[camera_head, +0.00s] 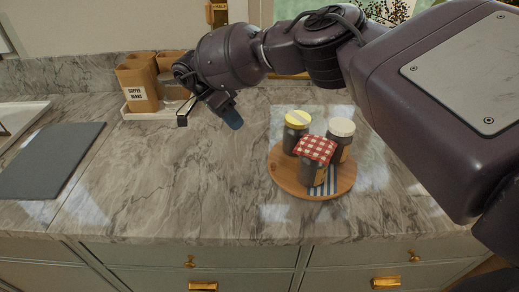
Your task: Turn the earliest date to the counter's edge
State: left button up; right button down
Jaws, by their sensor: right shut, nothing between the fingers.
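A round wooden turntable (283,181) stands on the marble counter (150,190), right of centre and back from the front edge. Three jars stand upright on it. One has a yellow lid (298,118) at the back left. One has a red-checked cloth cover (316,149) at the front. Dates on the labels cannot be read. My right gripper (231,118) is shut and empty, above the counter to the left of the turntable and apart from it. My left gripper is out of view.
Brown packages, one labelled coffee beans (137,92), stand on a white tray (138,115) at the back. A dark grey board (52,160) lies at the left. A blue-striped cloth (327,181) shows by the front jar. The counter's middle and front are clear.

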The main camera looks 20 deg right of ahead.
aim_at(270, 162)
jog(key=p+x, duration=0.2)
jog(key=x, duration=0.8)
jog(key=shift+w, duration=0.1)
jog(key=s+p, duration=0.1)
jog(key=s, duration=0.1)
jog(key=shift+s+d+r+p, duration=0.1)
jog(key=shift+s+d+p, duration=0.15)
jog(key=shift+d+p, duration=0.15)
jog(key=shift+s+d, duration=0.2)
jog(key=shift+s, duration=0.35)
